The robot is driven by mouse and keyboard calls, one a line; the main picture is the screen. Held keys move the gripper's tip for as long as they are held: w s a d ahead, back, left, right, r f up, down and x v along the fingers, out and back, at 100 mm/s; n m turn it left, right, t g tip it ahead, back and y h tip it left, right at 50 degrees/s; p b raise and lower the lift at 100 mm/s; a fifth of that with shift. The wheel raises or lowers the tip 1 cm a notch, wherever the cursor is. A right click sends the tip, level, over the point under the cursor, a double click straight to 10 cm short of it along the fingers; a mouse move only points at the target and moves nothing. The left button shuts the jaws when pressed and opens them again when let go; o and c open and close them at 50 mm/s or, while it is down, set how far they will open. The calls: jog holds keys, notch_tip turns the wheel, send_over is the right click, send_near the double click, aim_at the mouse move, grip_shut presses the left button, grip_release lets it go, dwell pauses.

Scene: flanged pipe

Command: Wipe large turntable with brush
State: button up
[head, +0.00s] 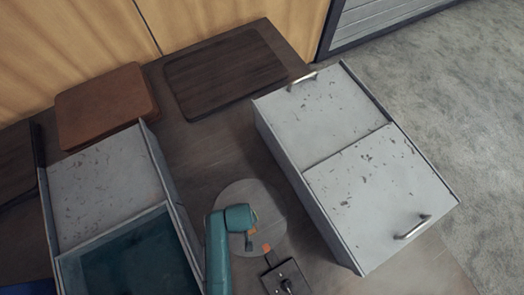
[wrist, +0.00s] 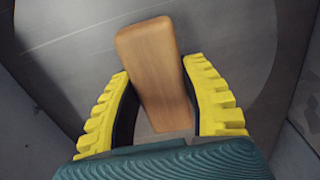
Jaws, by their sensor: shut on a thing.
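The large turntable (head: 262,197) is a round grey disc on the dark table, between two grey boxes in the head view. In the wrist view its pale surface (wrist: 85,45) fills much of the background. The brush (wrist: 152,70) shows as a rounded orange-brown wooden block between my yellow ridged fingers. My gripper (wrist: 160,88) is shut on it, over the turntable. In the head view my teal arm covers part of the turntable, and a small orange piece (head: 266,247) shows by my gripper. Bristles are not visible, and I cannot tell whether the brush touches the disc.
A grey box with handles (head: 345,165) stands close on the right. Another grey box (head: 105,185) with a dark teal panel stands on the left. A small dark switch box (head: 287,277) sits in front of the turntable. Brown boards (head: 225,70) lie at the back.

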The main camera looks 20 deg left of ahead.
aim_at(251, 233)
jog(key=s+d+p, duration=0.2)
jog(key=d, duration=0.1)
jog(key=shift+s, duration=0.3)
jog(key=r+p, duration=0.2)
jog(key=shift+s+d+r, duration=0.2)
jog(key=shift+d+r, duration=0.1)
jog(key=shift+r, duration=0.05)
notch_tip(251, 233, up, 6)
jog(key=p, duration=0.6)
jog(key=shift+w+f, duration=0.1)
jog(key=shift+f, duration=0.15)
